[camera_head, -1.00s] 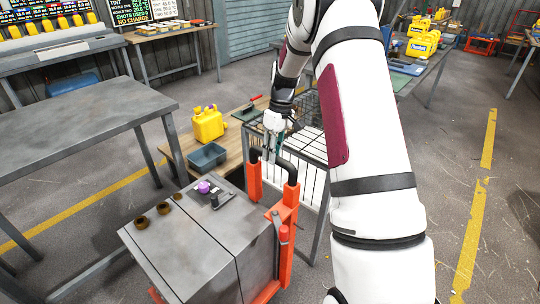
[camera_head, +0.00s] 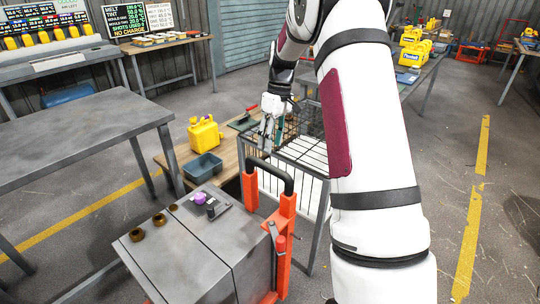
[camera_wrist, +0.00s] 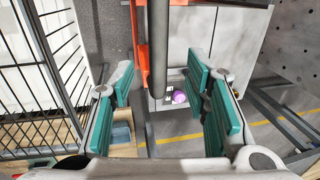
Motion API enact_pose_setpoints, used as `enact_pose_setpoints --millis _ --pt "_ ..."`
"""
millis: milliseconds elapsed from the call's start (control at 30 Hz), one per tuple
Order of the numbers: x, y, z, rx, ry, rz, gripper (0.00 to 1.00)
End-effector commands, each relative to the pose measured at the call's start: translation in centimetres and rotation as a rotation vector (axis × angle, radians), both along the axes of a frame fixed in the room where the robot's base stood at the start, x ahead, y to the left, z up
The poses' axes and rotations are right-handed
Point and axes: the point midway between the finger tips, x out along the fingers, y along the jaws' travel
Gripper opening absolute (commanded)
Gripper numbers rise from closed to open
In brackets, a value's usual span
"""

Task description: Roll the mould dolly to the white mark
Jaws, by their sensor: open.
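The mould dolly has an orange frame (camera_head: 284,235) and a black handle bar (camera_head: 270,164). It carries a grey metal mould (camera_head: 195,250) with brass rings and a purple knob (camera_head: 200,198) on top. My gripper (camera_head: 267,146) is open and empty, just above and behind the handle in the head view. In the wrist view my gripper (camera_wrist: 160,85) shows teal pads spread apart. No white mark shows.
A wire cage trolley (camera_head: 310,152) stands right beside the handle. A low wooden bench with a yellow jerry can (camera_head: 205,133) and a grey tray (camera_head: 203,166) is behind the mould. A grey table (camera_head: 80,125) is at left. Open floor (camera_head: 455,190) lies at right.

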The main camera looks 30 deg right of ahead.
Motion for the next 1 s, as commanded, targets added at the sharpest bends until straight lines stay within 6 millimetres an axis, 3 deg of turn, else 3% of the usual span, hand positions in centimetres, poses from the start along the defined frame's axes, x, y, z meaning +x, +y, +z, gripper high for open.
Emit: enact_pose_setpoints --millis 100,300,900,1000 --pt "0.1 -0.5 2.0 -0.002 -0.003 -0.002 0.43" --pt "0.2 -0.8 3.6 -0.001 -0.001 -0.002 0.43" --pt "0.2 -0.8 3.9 -0.001 0.000 -0.001 0.43" --pt "-0.1 -0.3 4.8 -0.008 -0.006 -0.004 0.43"
